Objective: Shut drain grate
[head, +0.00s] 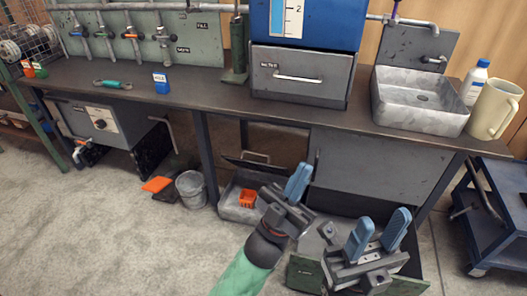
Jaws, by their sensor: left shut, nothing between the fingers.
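A low grey box (232,213) sits on the floor under the bench, its top partly open with an orange item (247,198) inside. A dark flat panel with a pale handle (246,162) stands raised at its back; it looks like the drain grate, but I cannot be sure. My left gripper (298,182) is in front of the box's right side, its blue fingers together and empty. It hides part of the box. My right gripper (378,236) is lower and further right, blue fingers apart, nothing between them, apparently clear of the box.
The workbench (215,97) carries a blue tank (330,25), a grey drawer (300,75), a metal sink (420,105) and a beige jug (492,110). A bucket (191,189) stands left of the box. A blue cart (495,210) is at right. Floor at left is clear.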

